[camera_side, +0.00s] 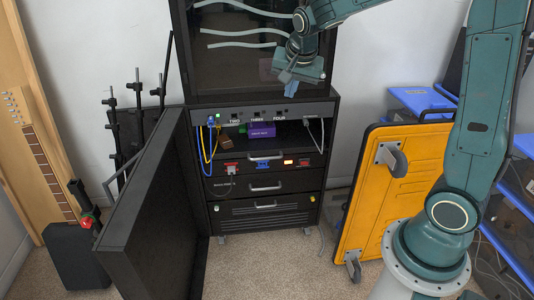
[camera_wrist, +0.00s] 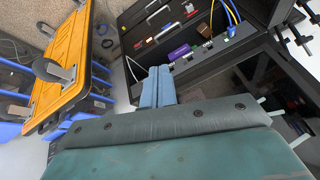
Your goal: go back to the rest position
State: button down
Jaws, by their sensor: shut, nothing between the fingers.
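My gripper (camera_side: 287,76) hangs in front of the upper part of the black rack cabinet (camera_side: 331,140), just above the grey panel with the labelled ports (camera_side: 262,115). In the wrist view its blue fingers (camera_wrist: 158,84) are together with nothing between them. The fingers show close to the port panel in that view, but I cannot tell whether they touch it. A blue cable (camera_side: 211,121) is plugged in at the left end of the panel, beside a lit green light. A grey cable (camera_side: 306,124) hangs at the right end.
The cabinet's black door (camera_side: 150,215) stands open at the left. A purple box (camera_side: 261,130) lies on the shelf below the panel. A yellow wheeled platform (camera_side: 375,205) leans upright at the right, near blue shelving (camera_side: 420,98). Carpet in front is clear.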

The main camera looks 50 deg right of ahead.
jog(key=s+a+r+n+y, duration=0.1)
jog(key=s+a+n, duration=0.5)
jog(key=s, duration=0.6)
jog(key=s+a+r+n+t+y, duration=0.1)
jog(key=s+a+n, duration=0.5)
jog(key=s, duration=0.6)
jog(key=shift+r+n+t+y, duration=0.3)
jog(key=shift+r+y, duration=0.3)
jog(key=shift+r, duration=0.35)
